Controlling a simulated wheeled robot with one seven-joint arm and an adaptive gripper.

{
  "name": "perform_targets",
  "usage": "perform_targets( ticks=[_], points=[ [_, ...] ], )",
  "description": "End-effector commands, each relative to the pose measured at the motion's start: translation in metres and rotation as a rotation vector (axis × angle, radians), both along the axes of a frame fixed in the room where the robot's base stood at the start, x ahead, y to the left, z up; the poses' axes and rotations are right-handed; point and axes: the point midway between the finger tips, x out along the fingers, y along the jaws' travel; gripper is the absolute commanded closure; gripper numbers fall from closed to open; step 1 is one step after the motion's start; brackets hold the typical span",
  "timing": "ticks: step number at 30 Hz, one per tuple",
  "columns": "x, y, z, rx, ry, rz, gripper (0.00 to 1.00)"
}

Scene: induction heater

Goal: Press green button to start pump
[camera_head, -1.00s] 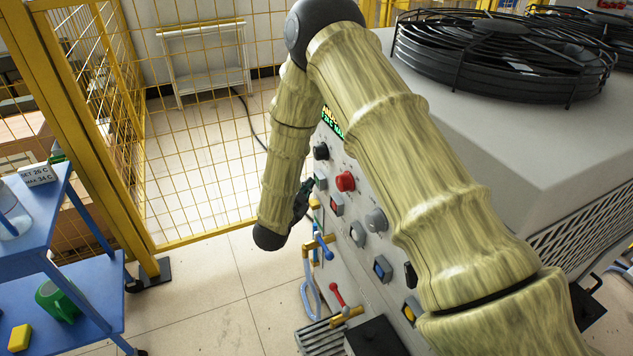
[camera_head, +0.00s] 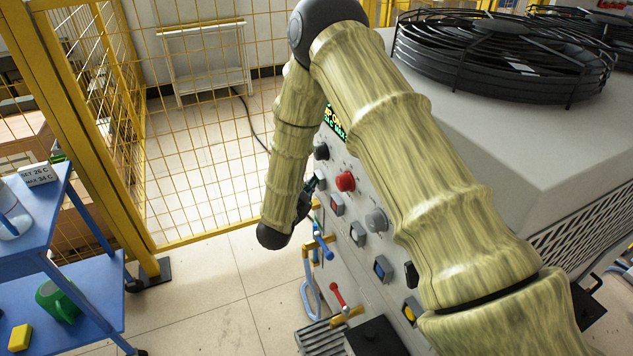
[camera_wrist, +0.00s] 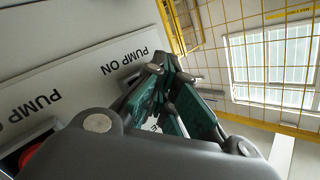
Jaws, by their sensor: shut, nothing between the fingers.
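A control panel on the grey machine carries a row of buttons. A small square button housing (camera_head: 320,179) sits between a black knob and the red mushroom button; its face looks greyish-green and is partly hidden. My gripper (camera_head: 311,186) is shut and empty, with its tips at or very near this housing; contact cannot be told. In the wrist view my gripper's fingertips (camera_wrist: 155,70) meet over a grey housing beside the "PUMP ON" label (camera_wrist: 125,61), hiding the button face.
Valve handles (camera_head: 322,247) stick out below. A yellow mesh fence (camera_head: 200,120) stands behind, and a blue cart (camera_head: 100,290) is at left.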

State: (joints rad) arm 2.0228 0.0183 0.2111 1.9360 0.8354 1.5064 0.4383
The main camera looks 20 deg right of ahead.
Motion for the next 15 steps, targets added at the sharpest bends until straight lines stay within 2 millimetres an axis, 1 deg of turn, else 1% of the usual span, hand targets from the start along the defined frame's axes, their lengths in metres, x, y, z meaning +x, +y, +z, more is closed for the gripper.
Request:
perform_targets(
  ticks=[8, 15],
  points=[
    [0.0003, -0.0011, 0.0008, -0.002, -0.002, -0.002, 1.0],
    [0.0003, 0.0058, 0.001, -0.002, -0.002, -0.001, 1.0]
  ],
)
